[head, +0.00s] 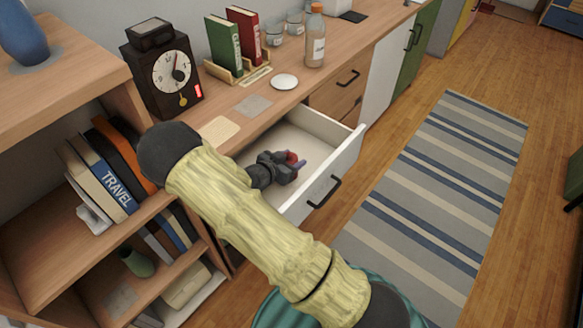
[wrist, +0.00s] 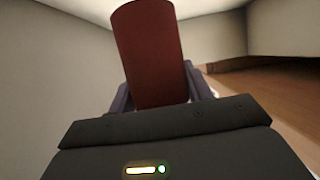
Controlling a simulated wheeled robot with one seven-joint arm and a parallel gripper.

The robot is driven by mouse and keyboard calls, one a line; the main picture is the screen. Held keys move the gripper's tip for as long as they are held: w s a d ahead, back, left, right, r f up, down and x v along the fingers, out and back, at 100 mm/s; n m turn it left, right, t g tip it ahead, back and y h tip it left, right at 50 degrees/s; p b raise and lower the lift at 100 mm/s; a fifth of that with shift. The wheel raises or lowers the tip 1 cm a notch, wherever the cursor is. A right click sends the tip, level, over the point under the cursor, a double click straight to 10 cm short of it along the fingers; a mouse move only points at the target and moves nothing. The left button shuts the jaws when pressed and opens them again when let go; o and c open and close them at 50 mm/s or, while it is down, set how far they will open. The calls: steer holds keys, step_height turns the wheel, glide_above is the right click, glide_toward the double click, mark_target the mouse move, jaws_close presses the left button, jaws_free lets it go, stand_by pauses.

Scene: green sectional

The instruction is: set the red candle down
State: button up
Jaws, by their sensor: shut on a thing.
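The red candle (wrist: 152,55) is a plain dark red cylinder between my fingers in the wrist view, tilted slightly in the picture. My gripper (wrist: 160,95) is shut on it. In the head view my gripper (head: 293,165) is inside or just over the open white drawer (head: 318,143), and a bit of the red candle (head: 291,157) shows at its fingertips. The candle's lower end is hidden, so I cannot tell whether it touches the drawer floor.
The drawer front with its dark handle (head: 324,191) stands pulled out from the wooden counter (head: 352,47). A black clock (head: 163,72), books (head: 224,43), a white dish (head: 284,82) and a bottle (head: 314,38) stand on top. A bookshelf (head: 50,250) is at left. A striped rug (head: 440,180) lies right.

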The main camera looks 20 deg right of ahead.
steer(key=shift+f+b, duration=0.3)
steer(key=shift+f, duration=1.5)
steer(key=shift+f, duration=0.15)
steer(key=o, duration=1.1)
steer(key=shift+o, duration=0.2)
steer(key=v, duration=0.7)
steer(key=shift+s+a+r+p, duration=0.2)
steer(key=shift+r+p, duration=0.1)
steer(key=shift+p, duration=0.1)
